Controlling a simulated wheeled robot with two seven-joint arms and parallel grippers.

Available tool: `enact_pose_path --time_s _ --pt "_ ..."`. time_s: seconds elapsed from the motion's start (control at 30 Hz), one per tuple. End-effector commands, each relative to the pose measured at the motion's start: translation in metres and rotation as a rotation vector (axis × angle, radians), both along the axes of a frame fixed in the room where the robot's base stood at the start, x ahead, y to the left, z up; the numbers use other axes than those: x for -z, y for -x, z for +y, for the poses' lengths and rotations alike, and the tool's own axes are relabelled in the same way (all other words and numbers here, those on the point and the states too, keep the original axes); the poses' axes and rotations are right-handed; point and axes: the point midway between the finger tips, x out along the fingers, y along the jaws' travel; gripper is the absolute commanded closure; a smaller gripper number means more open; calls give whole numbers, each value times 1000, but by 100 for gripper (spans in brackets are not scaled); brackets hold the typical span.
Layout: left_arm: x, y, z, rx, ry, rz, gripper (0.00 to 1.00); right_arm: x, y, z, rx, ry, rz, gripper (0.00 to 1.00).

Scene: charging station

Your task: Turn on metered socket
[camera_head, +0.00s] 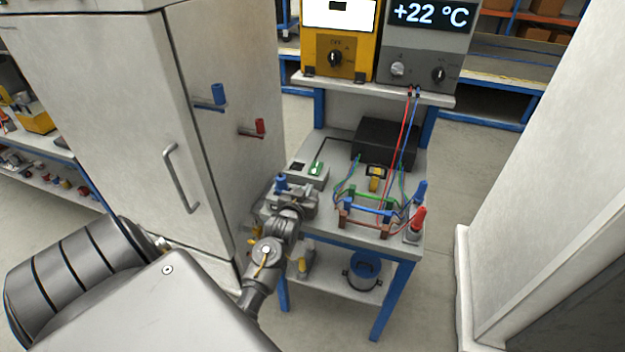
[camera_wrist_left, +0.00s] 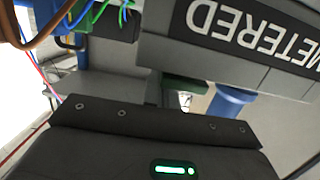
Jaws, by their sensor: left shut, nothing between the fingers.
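The metered socket (camera_head: 308,180) is a small grey box on the left side of the bench top, with a dark outlet and a green switch (camera_head: 316,168) on top. In the left wrist view its face (camera_wrist_left: 240,30) reads METERED, upside down, with a green part (camera_wrist_left: 186,88) below the label, partly hidden. My left gripper (camera_head: 288,203) is shut and empty at the bench's left front, just in front of the socket. Its dark body fills the bottom of the left wrist view. I cannot tell whether the fingers touch the socket. My right gripper is not in view.
A blue knob-like part (camera_head: 281,182) stands close beside my left gripper. Coloured cables (camera_head: 405,135), a black box (camera_head: 385,142) and a red handle (camera_head: 416,220) occupy the bench's right side. A grey cabinet (camera_head: 130,110) with a handle stands left; a pale wall (camera_head: 545,160) stands right.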

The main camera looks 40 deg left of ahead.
Motion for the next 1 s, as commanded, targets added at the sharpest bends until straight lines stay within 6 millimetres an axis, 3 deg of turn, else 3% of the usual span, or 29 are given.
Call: enact_pose_path --time_s 0.17,0.43,0.5,0.7,1.0 --pt "-9 -1 -1 2 0 -2 100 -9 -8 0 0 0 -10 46" --pt "-54 -6 -2 6 0 0 100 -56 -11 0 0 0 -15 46" --pt "-45 12 -9 7 -1 0 100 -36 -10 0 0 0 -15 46" --pt "-62 49 -25 7 -1 -1 100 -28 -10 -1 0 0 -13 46" --pt "-76 77 -36 7 0 -1 100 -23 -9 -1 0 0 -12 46"
